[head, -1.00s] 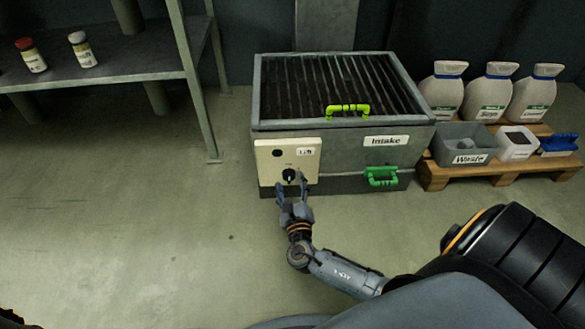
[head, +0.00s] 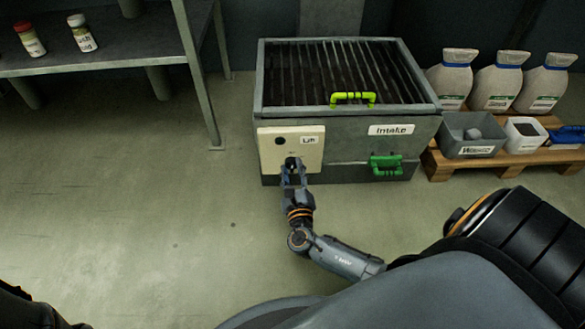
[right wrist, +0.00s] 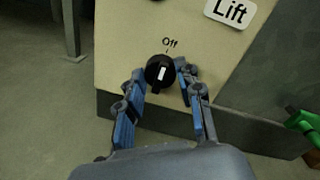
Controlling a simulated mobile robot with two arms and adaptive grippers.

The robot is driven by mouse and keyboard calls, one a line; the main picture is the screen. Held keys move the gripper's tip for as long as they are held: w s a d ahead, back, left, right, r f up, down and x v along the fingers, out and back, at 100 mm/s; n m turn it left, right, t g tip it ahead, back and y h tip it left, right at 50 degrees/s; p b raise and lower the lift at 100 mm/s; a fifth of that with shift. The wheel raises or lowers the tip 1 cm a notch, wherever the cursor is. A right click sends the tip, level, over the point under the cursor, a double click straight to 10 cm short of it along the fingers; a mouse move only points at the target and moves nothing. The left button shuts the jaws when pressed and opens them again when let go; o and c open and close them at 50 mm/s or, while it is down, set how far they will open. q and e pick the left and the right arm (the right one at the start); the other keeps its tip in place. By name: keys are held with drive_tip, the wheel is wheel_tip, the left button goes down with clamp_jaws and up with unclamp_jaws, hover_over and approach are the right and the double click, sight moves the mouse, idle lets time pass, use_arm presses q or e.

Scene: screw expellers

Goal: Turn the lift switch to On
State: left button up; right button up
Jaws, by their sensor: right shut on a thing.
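The lift switch is a black round knob (right wrist: 160,72) with a white mark, on a cream panel (head: 272,160) at the front left of the grey intake box. The white mark points up towards the word "Off" (right wrist: 169,42). A "Lift" label (right wrist: 231,11) is above it. My right gripper (head: 294,169) is shut on the knob, one finger on each side, as the right wrist view also shows. The knob is partly hidden by the fingers in the head view. My left gripper is not in view.
The intake box (head: 350,148) has a grated top, a yellow-green handle (head: 352,99) and a green handle (head: 386,166). A wooden pallet (head: 437,170) with sacks and bins stands at the right. A metal shelf (head: 110,58) stands at the left. Open floor lies between.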

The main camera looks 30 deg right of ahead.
sight(292, 135)
drive_tip(key=shift+m, duration=0.3)
drive_tip(key=m+b, duration=0.1)
drive_tip(key=m, duration=0.2)
drive_tip(key=m+b, duration=0.1)
drive_tip(key=m, duration=0.2)
drive_tip(key=shift+d+f+t+b, duration=0.15)
drive_tip(key=shift+t+b, duration=0.15)
drive_tip(key=shift+b, duration=0.05)
drive_tip(key=m+h+b, duration=0.1)
drive_tip(key=m+b, duration=0.1)
drive_tip(key=m, duration=0.3)
drive_tip(key=shift+m, duration=0.3)
drive_tip(key=shift+b, duration=0.3)
drive_tip(key=o, duration=1.1)
drive_tip(key=shift+o, duration=0.2)
wheel_tip(292, 135, up, 10)
drive_tip(key=shift+r, duration=0.1)
